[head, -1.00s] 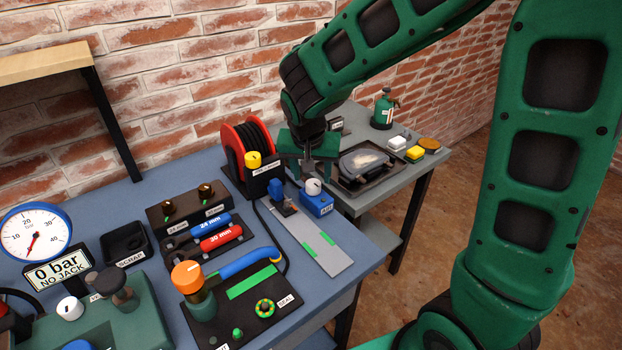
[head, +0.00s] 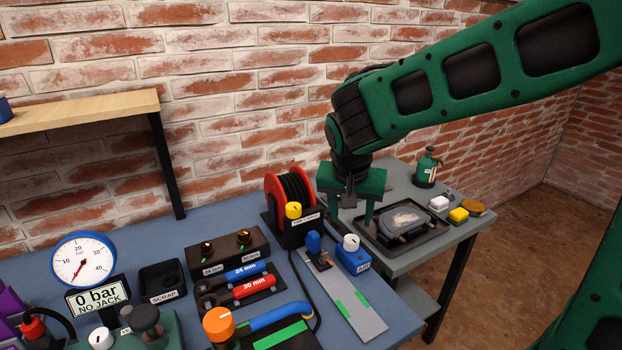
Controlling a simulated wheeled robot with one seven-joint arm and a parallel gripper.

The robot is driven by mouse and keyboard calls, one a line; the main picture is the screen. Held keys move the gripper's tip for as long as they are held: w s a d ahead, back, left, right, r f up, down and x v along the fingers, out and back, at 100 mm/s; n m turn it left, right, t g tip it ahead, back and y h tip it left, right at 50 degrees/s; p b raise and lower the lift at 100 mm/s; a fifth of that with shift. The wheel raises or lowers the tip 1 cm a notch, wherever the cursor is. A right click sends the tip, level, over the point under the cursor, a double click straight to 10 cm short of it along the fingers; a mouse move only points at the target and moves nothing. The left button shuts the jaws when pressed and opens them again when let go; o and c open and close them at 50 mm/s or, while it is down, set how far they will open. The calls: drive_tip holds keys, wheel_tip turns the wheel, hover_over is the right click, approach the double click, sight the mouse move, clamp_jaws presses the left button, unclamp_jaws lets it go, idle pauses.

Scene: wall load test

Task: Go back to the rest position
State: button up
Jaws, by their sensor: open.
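My gripper (head: 351,212) is in the head view, pointing down at the gap between the blue bench and the grey side table. Its two green fingers are spread apart and nothing shows between them. It hangs just right of the red hose reel (head: 275,194) and left of the black tray (head: 432,239) on the side table. My arm reaches in from the upper right.
The blue bench (head: 225,222) holds a pressure gauge (head: 83,259) reading near zero, a scrap bin (head: 161,281), wrenches, a blue AIR box (head: 354,260) and a grey plate (head: 345,300). The side table (head: 397,181) carries a green spray bottle (head: 428,168) and small blocks. A wooden shelf (head: 80,112) juts from the brick wall.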

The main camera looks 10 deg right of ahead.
drive_tip(key=s+d+g, duration=0.2)
drive_tip(key=s+d, duration=1)
drive_tip(key=d, duration=0.4)
drive_tip(key=s+d+g+y, duration=0.1)
drive_tip(key=s+d, duration=0.1)
drive_tip(key=s, duration=0.5)
drive_tip(key=s+d+f+y, duration=0.1)
drive_tip(key=s+d, duration=0.1)
drive_tip(key=s, duration=0.6)
drive_tip(key=shift+s+f+m+g, duration=0.15)
drive_tip(key=shift+f+m+g, duration=0.1)
drive_tip(key=shift+m+g, duration=0.15)
drive_tip(key=shift+d, duration=0.1)
